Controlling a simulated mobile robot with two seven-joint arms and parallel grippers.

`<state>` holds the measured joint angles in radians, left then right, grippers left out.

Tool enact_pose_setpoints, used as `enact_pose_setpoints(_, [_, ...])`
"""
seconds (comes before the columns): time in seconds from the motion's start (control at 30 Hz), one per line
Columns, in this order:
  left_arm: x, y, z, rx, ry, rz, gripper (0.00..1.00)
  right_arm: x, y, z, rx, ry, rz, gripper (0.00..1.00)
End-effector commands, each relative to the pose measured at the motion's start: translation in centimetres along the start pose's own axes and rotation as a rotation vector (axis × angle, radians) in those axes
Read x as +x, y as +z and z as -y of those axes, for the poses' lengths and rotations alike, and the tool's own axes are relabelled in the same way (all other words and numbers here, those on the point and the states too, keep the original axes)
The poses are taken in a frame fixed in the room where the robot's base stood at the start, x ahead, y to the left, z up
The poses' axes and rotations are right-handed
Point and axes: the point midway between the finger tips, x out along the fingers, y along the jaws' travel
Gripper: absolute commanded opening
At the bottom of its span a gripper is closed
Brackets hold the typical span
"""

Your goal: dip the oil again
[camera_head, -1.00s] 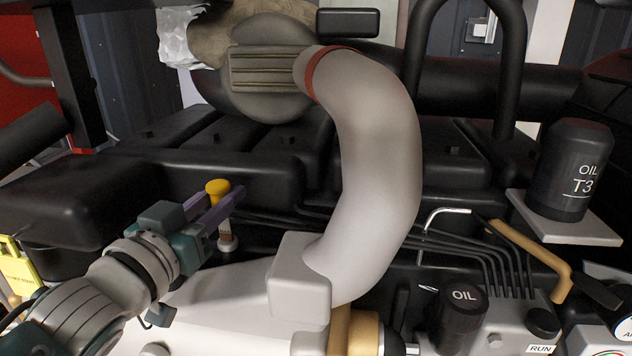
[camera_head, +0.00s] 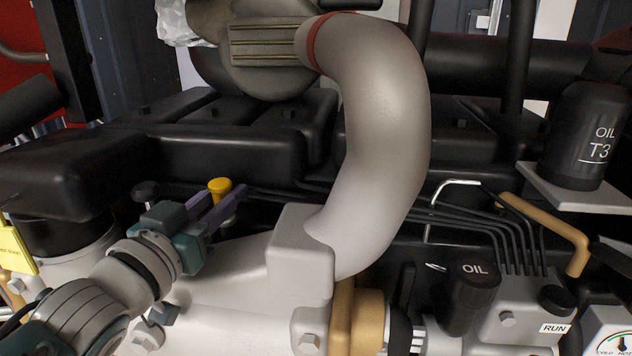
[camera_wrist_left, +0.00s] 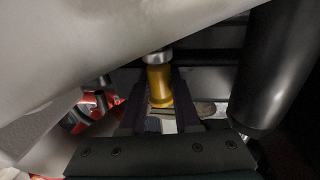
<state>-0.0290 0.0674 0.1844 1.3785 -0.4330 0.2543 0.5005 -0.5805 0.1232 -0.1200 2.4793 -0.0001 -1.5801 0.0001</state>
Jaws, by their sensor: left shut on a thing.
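The dipstick's yellow handle (camera_head: 219,186) shows at centre left in the head view. My left gripper (camera_head: 221,198) is shut on it, with a purple finger on either side. In the left wrist view the yellow handle (camera_wrist_left: 158,85) stands between the two dark fingers, with a grey metal collar (camera_wrist_left: 158,57) at its end. The rest of the dipstick and its tube are hidden behind the pale engine housing (camera_head: 235,255), so I cannot tell how deep it sits. My right gripper is not in view.
A thick grey curved pipe (camera_head: 385,150) stands right of my gripper. The pale housing is close below my gripper. A black OIL cap (camera_head: 473,285), a black OIL T3 canister (camera_head: 587,135) and thin black lines (camera_head: 460,225) are farther right.

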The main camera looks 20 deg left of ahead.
Motion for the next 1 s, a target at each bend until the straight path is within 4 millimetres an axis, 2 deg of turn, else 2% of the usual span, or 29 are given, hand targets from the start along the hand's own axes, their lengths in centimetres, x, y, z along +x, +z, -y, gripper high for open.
enact_pose_setpoints(0.03, [-0.1, 0.6, 0.1, -0.002, -0.005, 0.018, 0.0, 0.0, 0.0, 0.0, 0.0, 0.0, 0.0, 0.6])
enact_pose_setpoints(0.2, [-0.2, 0.7, 0.1, -0.002, -0.007, 0.025, 0.0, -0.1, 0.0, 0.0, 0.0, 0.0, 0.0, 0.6])
enact_pose_setpoints(0.23, [-0.2, 0.7, 0.1, -0.002, -0.007, 0.026, 0.33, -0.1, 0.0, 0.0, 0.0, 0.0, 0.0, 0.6])
enact_pose_setpoints(0.5, [-0.2, 0.5, 0.1, -0.001, -0.005, 0.02, 0.61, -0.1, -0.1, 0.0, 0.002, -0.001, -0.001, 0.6])
enact_pose_setpoints(0.77, [-0.3, 0.4, 0.1, 0.0, -0.004, 0.017, 0.61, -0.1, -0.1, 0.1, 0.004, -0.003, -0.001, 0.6])
enact_pose_setpoints(0.87, [-1.0, 0.5, 0.1, -0.001, -0.005, 0.018, 0.61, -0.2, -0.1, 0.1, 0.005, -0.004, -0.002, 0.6])
enact_pose_setpoints(1.0, [-3.3, 0.5, 0.1, -0.001, -0.004, 0.021, 0.61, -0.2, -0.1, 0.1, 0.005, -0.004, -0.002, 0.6])
